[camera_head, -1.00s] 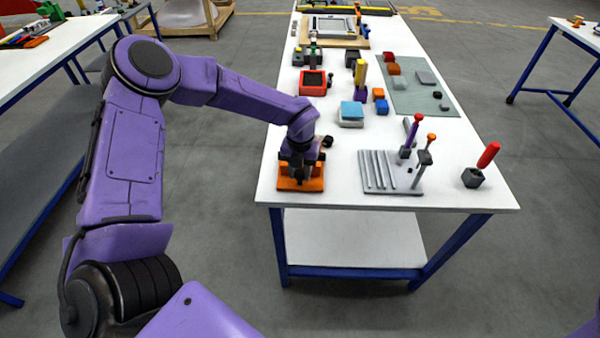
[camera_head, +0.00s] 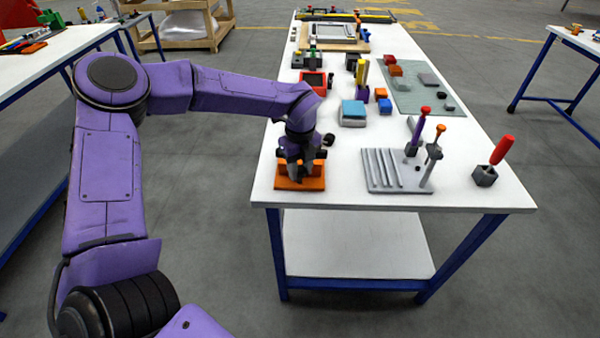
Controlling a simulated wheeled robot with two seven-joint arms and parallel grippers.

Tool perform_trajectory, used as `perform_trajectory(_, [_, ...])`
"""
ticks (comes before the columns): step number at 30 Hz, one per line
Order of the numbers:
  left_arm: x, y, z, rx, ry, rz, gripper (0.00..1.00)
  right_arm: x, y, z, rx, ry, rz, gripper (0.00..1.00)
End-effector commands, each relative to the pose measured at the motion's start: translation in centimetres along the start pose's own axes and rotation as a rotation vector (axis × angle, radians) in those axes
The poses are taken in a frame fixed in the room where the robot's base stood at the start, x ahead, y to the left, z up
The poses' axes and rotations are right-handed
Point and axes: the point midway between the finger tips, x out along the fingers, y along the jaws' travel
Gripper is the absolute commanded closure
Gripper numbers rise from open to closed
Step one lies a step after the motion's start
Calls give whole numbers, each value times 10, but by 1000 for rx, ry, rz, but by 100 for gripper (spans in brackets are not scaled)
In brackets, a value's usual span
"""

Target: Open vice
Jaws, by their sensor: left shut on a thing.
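The vice is most likely the orange block-like fixture (camera_head: 287,184) at the near left corner of the white table. It has a flat base and a raised orange part beside the gripper. My left gripper (camera_head: 294,176) points down over it, shut on a part of it. The fingertips and the held part are too small and too covered to make out clearly. A dark round knob (camera_head: 328,140) shows just right of the gripper's wrist. My right gripper is not in the head view.
A grey grooved plate (camera_head: 384,172) with upright purple-and-red and orange-topped tools stands right of the vice. A red-handled tool (camera_head: 502,150) in a dark block is near the right edge. A blue-topped block (camera_head: 353,110) and a red box (camera_head: 314,82) lie behind. Bare tabletop separates vice and plate.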

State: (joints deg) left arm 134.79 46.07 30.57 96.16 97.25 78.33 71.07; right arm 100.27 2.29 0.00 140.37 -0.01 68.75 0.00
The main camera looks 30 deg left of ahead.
Motion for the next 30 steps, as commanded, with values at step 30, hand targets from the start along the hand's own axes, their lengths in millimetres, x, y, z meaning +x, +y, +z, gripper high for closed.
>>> perform_trajectory(30, [-3, -2, 5, -47, -10, -10, 95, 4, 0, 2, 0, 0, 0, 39])
